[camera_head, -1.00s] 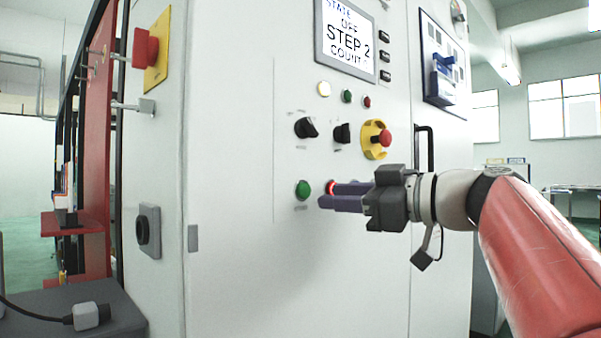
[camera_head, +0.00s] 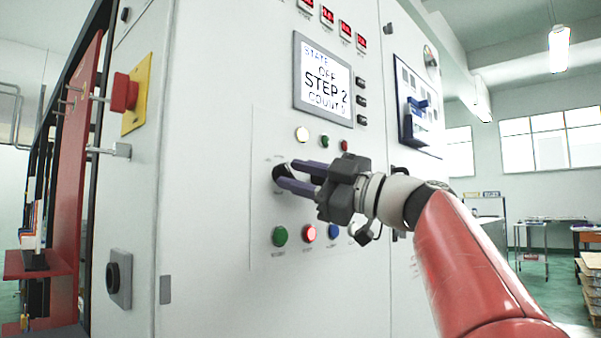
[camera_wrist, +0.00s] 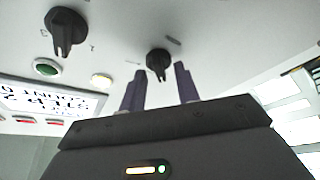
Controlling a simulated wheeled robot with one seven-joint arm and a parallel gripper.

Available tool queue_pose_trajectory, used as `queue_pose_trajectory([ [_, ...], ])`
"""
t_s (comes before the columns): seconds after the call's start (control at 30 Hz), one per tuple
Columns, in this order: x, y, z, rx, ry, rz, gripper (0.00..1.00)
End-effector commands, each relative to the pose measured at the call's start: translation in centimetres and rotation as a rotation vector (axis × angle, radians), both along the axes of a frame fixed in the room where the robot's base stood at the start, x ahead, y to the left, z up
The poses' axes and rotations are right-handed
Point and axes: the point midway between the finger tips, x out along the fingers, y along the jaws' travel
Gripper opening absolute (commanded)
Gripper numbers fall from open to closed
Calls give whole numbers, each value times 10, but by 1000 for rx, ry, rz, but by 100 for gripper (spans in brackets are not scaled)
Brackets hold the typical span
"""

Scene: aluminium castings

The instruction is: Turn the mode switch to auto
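A black rotary knob (camera_head: 279,172) sits on the left of the white cabinet front, below the white lamp. In the wrist view this knob (camera_wrist: 158,60) shows just beyond and between my fingertips. My gripper (camera_head: 290,174) is open, its two purple fingers on either side of the knob; I cannot tell whether they touch it. A second black knob (camera_wrist: 67,30) is at the upper left of the wrist view and mostly hidden behind my gripper in the head view. The knob labels are too small to read. The screen (camera_head: 324,82) reads state OFF, step 2.
Below are a green button (camera_head: 280,236), a lit red button (camera_head: 309,233) and a blue button (camera_head: 334,231). White (camera_head: 302,134), green and red lamps sit above.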

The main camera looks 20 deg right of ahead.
Motion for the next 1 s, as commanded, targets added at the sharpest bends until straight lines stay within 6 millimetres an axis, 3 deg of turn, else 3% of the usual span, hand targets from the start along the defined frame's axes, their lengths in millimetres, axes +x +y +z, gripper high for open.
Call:
queue_pose_trajectory([
  [0.2,0,0,0,0,0,0,32],
  [0.47,0,0,0,1,1,0,0],
  [1.0,0,1,-5,97,56,0,0],
])
